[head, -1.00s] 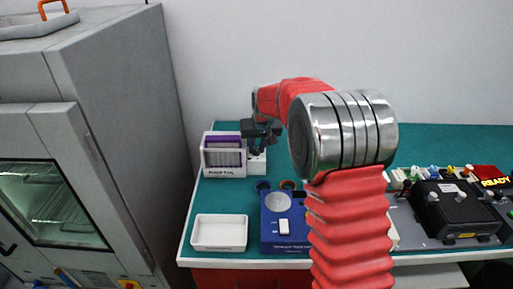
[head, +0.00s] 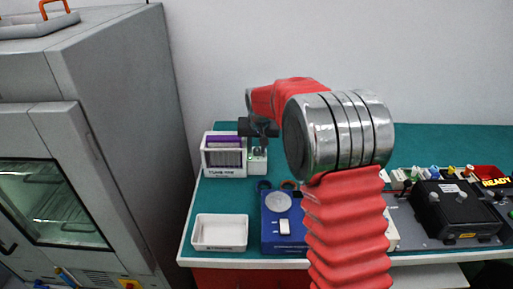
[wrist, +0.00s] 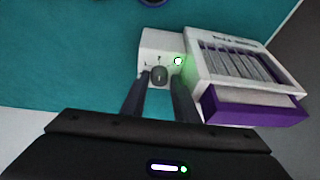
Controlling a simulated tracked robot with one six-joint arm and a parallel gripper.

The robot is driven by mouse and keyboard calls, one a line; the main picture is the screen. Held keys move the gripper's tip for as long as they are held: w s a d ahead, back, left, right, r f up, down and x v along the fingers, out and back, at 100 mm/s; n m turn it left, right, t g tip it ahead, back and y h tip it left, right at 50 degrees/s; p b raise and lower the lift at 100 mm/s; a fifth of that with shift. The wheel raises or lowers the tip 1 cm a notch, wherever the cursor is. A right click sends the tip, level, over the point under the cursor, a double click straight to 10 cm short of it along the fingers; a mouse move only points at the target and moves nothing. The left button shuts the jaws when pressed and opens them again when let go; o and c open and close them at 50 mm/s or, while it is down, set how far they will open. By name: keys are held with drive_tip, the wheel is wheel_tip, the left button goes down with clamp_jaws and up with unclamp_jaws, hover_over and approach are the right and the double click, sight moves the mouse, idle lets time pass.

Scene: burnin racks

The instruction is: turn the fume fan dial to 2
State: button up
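The fume fan dial (wrist: 159,75) is a small dark grey knob on a white box (wrist: 148,42). Small marks surround it, too small to read. A round light (wrist: 178,61) beside it glows white-green. In the wrist view, my gripper (wrist: 160,80) has its two dark fingers apart, one on each side of the knob, with narrow gaps showing. In the head view, my gripper (head: 258,132) is just above the white box (head: 257,163), which has a green tint near its top. The knob's pointer direction cannot be made out.
A white rack (head: 223,172) with purple-edged panels stands directly left of the box in the head view. A white tray (head: 219,247) and a blue device (head: 270,240) sit nearer the front edge. A black device (head: 455,212) stands right. A grey cabinet (head: 120,100) stands left.

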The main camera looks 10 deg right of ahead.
drive_tip(key=shift+r, duration=0.1)
drive_tip(key=v, duration=1.3)
drive_tip(key=shift+r, duration=0.2)
drive_tip(key=shift+s, duration=0.1)
drive_tip(key=s+f+n+g, duration=0.1)
drive_tip(key=s+f, duration=0.3)
drive_tip(key=s, duration=0.3)
drive_tip(key=s+d+r+n+t, duration=0.1)
drive_tip(key=s+r+t, duration=0.1)
drive_tip(key=s, duration=2.8)
drive_tip(key=shift+s+d+r, duration=0.2)
drive_tip(key=shift+s+r, duration=0.05)
drive_tip(key=shift+r, duration=0.05)
